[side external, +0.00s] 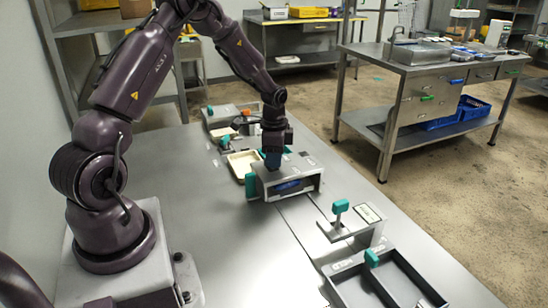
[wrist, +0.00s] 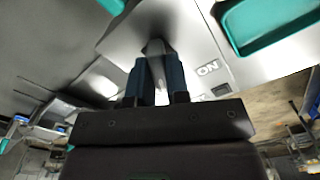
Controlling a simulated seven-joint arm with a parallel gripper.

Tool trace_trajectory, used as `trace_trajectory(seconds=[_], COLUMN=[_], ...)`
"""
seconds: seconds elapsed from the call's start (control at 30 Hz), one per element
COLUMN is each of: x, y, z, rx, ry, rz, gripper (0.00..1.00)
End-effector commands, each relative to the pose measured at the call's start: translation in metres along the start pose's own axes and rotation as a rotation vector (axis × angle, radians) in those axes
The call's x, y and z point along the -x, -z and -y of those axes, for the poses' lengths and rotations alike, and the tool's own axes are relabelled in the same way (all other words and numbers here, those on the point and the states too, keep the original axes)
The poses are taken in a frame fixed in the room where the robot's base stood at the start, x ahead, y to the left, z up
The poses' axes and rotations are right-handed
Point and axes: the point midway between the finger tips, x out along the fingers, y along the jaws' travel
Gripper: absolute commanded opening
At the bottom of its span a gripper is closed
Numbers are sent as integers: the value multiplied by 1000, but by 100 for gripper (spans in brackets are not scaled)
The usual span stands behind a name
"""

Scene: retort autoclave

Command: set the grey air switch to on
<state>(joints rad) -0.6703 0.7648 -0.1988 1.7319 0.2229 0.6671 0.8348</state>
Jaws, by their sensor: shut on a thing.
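A grey metal box (side external: 287,180) with a dark open front stands on the bench in the side view. My gripper (side external: 272,162) points down onto its top. In the wrist view my two dark blue fingers (wrist: 155,85) are closed around a grey switch lever (wrist: 154,48) that rises from a pale grey panel (wrist: 180,30). An ON label (wrist: 208,68) is printed on the panel to the right of the lever. The lever is hidden behind my fingers in the side view, and I cannot tell its exact tilt.
Teal handles or trays lie close by; one teal part (wrist: 265,25) is at the upper right in the wrist view. A cream tray (side external: 243,166) lies left of the box. A bracket with a teal knob (side external: 340,207) and a dark tray (side external: 385,285) stand at the front right.

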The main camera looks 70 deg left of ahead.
Motion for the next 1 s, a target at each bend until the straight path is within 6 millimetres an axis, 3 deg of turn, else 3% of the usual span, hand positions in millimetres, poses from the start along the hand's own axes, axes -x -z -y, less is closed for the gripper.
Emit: trace_trajectory(seconds=[0.37,1.0], x=[0,1], y=[0,0], z=[1,2], rx=[149,723], ry=[1,0], rz=[0,0], gripper=[0,0])
